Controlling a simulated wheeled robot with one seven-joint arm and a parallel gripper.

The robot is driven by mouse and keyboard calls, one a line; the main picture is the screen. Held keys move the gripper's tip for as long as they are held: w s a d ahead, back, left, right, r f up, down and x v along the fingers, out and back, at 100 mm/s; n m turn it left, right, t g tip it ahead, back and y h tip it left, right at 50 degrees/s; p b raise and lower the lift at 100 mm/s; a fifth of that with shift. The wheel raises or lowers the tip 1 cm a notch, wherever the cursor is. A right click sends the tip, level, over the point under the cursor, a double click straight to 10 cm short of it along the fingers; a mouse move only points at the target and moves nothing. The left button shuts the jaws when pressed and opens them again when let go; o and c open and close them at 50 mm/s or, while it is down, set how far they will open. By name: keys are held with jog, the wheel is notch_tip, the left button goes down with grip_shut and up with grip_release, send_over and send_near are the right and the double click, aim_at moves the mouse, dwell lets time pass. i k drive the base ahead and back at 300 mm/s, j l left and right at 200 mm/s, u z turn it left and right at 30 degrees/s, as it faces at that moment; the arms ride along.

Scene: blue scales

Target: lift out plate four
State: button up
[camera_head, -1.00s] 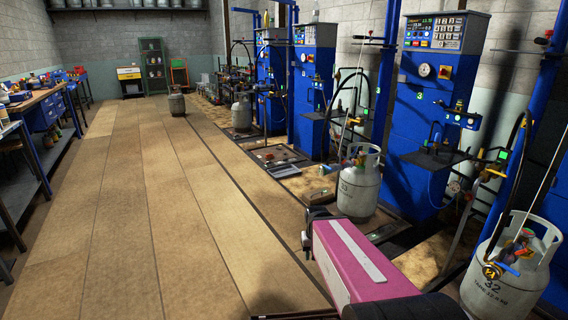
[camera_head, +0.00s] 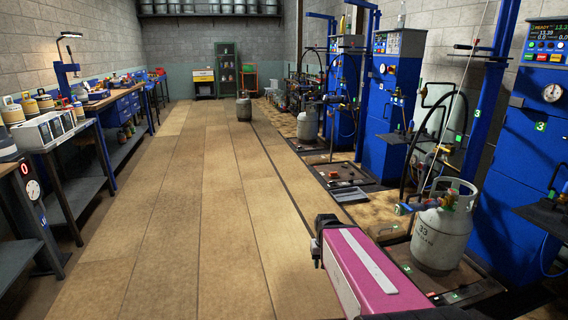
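I cannot make out a plate marked four in this view. Blue scale cabinets stand in a row on the right, and the nearest cabinet (camera_head: 510,170) carries a green 3. Beside it a grey gas cylinder (camera_head: 440,238) marked 33 stands upright on a low dark scale plate (camera_head: 462,294). Farther back, another dark floor plate (camera_head: 352,172) has small items on it. My gripper (camera_head: 318,238) shows as a dark end piece on my pink arm, low in the picture and left of the cylinder. Its fingers are not clear, and I see nothing held.
A wide plank floor (camera_head: 190,215) is clear down the middle. A lone cylinder (camera_head: 243,107) stands on it far back. A workbench (camera_head: 108,97) with tools and a nearer bench with white boxes (camera_head: 50,128) line the left. Hoses hang by the cabinets.

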aim_at(351, 181)
jog(key=i+j, duration=0.1)
jog(key=i, duration=1.7)
jog(key=i+j+z, duration=0.15)
jog(key=i+z, duration=0.35)
jog(key=i+j+z, duration=1.3)
jog(key=j+z, duration=0.2)
jog(key=i+j+z, duration=0.15)
jog(key=j+z, duration=0.3)
jog(key=j, duration=0.4)
